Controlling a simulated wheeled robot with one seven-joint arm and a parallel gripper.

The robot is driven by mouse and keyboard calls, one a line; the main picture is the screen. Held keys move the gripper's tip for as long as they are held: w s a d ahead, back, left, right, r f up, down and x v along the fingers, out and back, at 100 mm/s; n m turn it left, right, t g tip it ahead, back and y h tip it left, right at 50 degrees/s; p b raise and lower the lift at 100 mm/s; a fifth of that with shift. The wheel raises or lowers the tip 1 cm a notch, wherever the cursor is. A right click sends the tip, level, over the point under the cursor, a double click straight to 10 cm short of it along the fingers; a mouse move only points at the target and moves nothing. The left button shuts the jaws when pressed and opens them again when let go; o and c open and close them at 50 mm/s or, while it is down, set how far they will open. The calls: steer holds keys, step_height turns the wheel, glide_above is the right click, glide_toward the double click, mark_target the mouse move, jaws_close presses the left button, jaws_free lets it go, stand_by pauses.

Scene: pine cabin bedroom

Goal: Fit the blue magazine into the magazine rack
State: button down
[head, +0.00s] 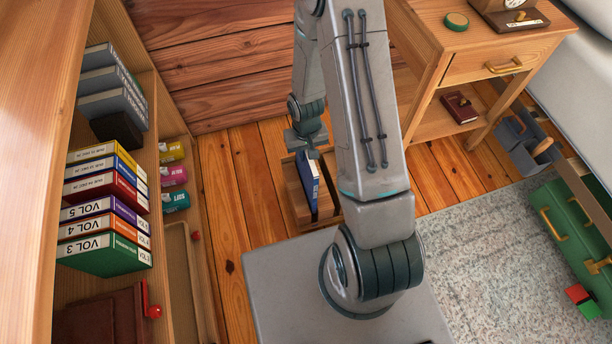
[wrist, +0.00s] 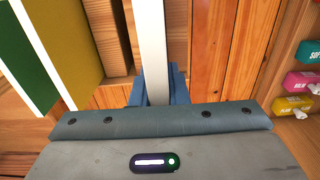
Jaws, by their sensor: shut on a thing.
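The blue magazine (head: 308,182) stands roughly upright under my gripper (head: 308,152) in the head view. My gripper is shut on its top edge. In the wrist view the magazine (wrist: 152,40) shows as a pale, narrow edge between the blue-grey fingers. The wooden magazine rack (head: 292,195) is on the floor around the magazine's lower part in the head view; its right side is hidden by my arm. I cannot tell how deep the magazine sits in it. A yellow item (wrist: 62,35) and a green item (wrist: 22,60) stand to the left in the wrist view.
A bookcase with colored volumes (head: 105,225) and small labelled boxes (head: 174,175) is on the left. A nightstand (head: 430,75) is at the upper right. A green toolbox (head: 570,235) and grey rug (head: 490,250) lie to the right. Bare floor (head: 235,175) separates bookcase and rack.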

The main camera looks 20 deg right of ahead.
step_height(320, 180, down, 9)
steer(key=b, duration=0.3)
steer(key=shift+f, duration=0.1)
steer(key=shift+f+b, duration=0.2)
steer(key=shift+b, duration=0.1)
steer(key=c, duration=1.4)
jaws_free()
steer(key=shift+r, duration=0.1)
